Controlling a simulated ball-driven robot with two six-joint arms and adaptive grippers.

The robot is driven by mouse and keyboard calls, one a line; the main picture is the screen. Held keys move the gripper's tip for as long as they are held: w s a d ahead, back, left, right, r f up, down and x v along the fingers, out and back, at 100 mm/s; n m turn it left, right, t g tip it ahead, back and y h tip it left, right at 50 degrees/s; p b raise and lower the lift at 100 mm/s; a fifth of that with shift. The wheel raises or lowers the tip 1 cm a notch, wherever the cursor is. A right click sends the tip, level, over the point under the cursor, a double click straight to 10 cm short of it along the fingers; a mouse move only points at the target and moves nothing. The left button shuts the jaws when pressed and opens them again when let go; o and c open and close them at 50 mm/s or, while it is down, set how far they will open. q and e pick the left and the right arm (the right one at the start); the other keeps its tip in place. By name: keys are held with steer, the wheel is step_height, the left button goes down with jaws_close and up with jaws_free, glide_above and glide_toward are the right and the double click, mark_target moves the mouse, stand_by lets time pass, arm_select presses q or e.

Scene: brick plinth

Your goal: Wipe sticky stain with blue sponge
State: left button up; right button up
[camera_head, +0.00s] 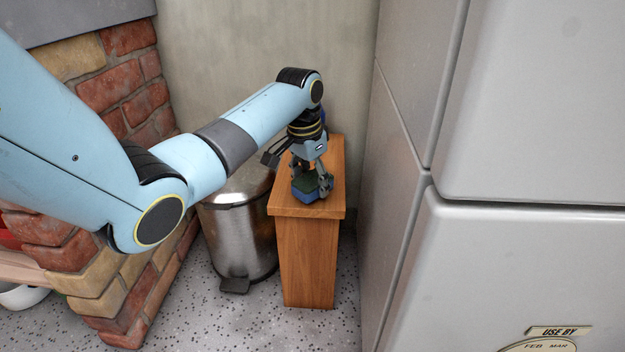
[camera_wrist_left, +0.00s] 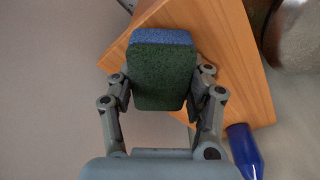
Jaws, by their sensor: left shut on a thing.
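The blue sponge (camera_head: 312,189), with a dark green scrubbing side, is at the top of a narrow wooden stand in the head view. My left gripper (camera_head: 312,184) is shut on it, pointing down from above. In the left wrist view the sponge (camera_wrist_left: 162,70) sits between the two fingers of the gripper (camera_wrist_left: 162,92), its green face toward the camera and a blue edge at the far end. I cannot tell whether it touches the wood. No stain shows in either view; the arm and sponge hide part of the top. My right gripper is not in view.
The wooden stand (camera_head: 309,258) has a small top. A metal pedal bin (camera_head: 240,238) stands close on its left, a brick plinth (camera_head: 126,100) further left. Grey cabinet fronts (camera_head: 530,110) rise on the right. A blue object (camera_wrist_left: 244,150) shows beside the wood.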

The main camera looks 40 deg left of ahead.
mark_target(312, 171)
arm_select(q)
steer(key=shift+f, duration=0.9)
steer(key=shift+w+a+r+b, duration=0.1)
steer(key=shift+w+a+b, duration=0.25)
steer(key=shift+w, duration=0.3)
steer(key=shift+w+a+r+b, duration=0.1)
steer(key=shift+w+a+b, duration=0.05)
steer(key=shift+w+a, duration=0.4)
steer(key=shift+w+a+f+b, duration=0.15)
steer(key=shift+w+a+b, duration=0.15)
steer(key=shift+w, duration=0.25)
steer(key=shift+w+a+f+b, duration=0.15)
steer(key=shift+w+b, duration=0.1)
steer(key=shift+w, duration=0.25)
steer(key=shift+w+a+r, duration=0.1)
steer(key=shift+w+a, duration=0.2)
steer(key=shift+w, duration=0.1)
